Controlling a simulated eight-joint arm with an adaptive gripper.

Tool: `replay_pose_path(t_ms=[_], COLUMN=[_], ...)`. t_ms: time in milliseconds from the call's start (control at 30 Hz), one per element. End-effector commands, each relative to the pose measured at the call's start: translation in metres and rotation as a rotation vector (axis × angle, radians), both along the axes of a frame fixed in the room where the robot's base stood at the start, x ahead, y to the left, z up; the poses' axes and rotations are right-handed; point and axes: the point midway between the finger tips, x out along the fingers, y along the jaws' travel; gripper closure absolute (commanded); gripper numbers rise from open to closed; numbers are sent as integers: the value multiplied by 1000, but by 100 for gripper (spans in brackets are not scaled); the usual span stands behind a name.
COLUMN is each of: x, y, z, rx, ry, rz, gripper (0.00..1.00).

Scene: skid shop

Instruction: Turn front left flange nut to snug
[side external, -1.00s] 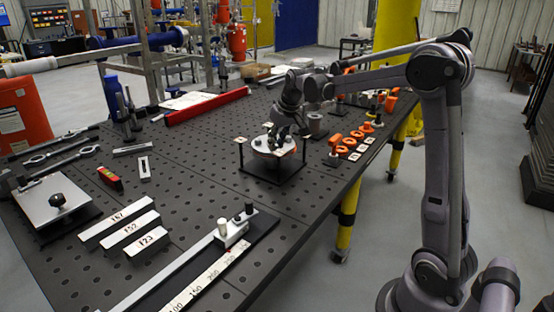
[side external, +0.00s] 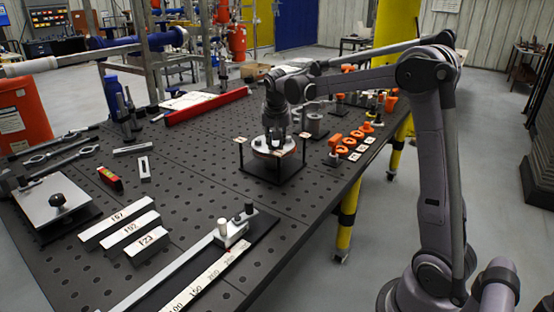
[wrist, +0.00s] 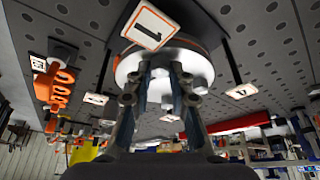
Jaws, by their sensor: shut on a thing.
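The round pale flange (side external: 268,151) with an orange-red band sits on a dark stand with corner posts. It also shows in the wrist view (wrist: 199,62). My gripper (side external: 279,146) points straight down onto its top, right of the middle in the side view. In the wrist view my gripper's fingertips (wrist: 161,68) are close together at the flange face, shut on a small part that they mostly hide, which I take to be a flange nut. A tag marked 1 (wrist: 149,24) stands beside the flange.
Other tags stand around the flange, one at right (wrist: 241,91) and one at left (wrist: 95,99). Orange fittings (side external: 336,141) lie right of the stand. A red beam (side external: 207,106) lies behind.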

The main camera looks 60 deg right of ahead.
Motion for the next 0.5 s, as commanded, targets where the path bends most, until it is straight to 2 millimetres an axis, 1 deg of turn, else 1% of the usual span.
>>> replay_pose_path(t_ms=[400,433,467,500], x=[2,2,1,1], y=[0,0,0,0], z=[2,2,2,2], rx=[-3,-3,-3,-3], ry=[-5,-5,-5,-4], rz=[-5,-5,-5,-5], gripper=[100,77,70,70])
